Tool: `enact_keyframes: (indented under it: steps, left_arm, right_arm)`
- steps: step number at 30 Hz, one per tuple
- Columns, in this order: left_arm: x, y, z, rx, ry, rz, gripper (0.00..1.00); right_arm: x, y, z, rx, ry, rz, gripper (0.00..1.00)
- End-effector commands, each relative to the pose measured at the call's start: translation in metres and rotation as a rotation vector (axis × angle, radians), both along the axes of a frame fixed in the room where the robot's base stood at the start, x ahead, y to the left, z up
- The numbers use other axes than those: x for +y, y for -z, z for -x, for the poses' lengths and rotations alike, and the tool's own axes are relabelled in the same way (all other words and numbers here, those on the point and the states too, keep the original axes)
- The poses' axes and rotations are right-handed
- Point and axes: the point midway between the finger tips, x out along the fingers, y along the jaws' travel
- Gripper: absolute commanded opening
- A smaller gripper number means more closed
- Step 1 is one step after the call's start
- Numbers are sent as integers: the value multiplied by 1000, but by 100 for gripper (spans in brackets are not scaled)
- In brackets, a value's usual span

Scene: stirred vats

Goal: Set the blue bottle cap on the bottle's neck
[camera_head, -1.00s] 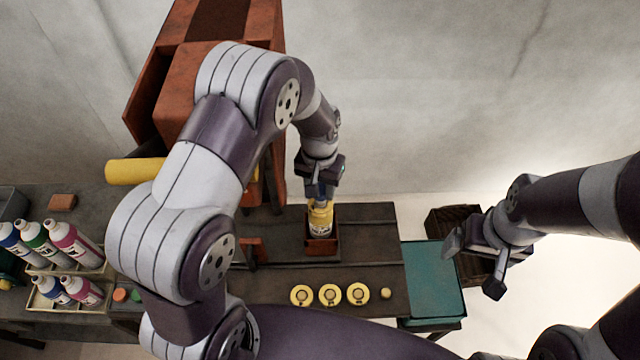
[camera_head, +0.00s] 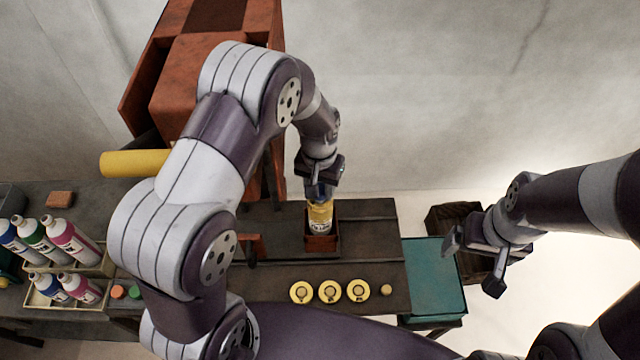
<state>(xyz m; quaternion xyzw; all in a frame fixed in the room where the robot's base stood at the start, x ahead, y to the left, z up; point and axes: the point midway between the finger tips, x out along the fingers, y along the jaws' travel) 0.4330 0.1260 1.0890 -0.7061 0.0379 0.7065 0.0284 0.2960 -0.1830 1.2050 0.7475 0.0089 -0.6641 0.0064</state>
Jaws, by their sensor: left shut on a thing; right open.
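The bottle (camera_head: 320,218) is yellow with a white label and stands upright in a small red-brown holder (camera_head: 322,242) on the dark bench. My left gripper (camera_head: 320,190) is directly above it, pointing down and shut on a small blue thing that looks like the blue bottle cap (camera_head: 319,192). The fingers hide much of the cap and the neck. I cannot tell whether the cap touches the neck. My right gripper (camera_head: 478,268) is open and empty, off to the right beyond the teal tray.
Several yellow discs lie along the bench's front, one at the left (camera_head: 301,292). The teal tray (camera_head: 434,280) is at the bench's right end, a dark crate (camera_head: 452,222) behind it. A red-brown machine (camera_head: 190,85) rises behind my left arm.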

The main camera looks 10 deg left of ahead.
Motion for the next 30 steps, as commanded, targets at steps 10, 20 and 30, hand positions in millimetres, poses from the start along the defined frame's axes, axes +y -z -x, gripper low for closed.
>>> enact_keyframes:
  steps: [10,20,30]
  left_arm:
    - [0,0,0,0,0,0,12]
    - [0,0,0,0,0,0,69]
    - [0,-30,-2,-7,0,2,69]
  right_arm:
    - [0,0,0,0,0,0,92]
    - [0,0,0,0,0,0,92]
    - [0,16,0,0,0,0,92]
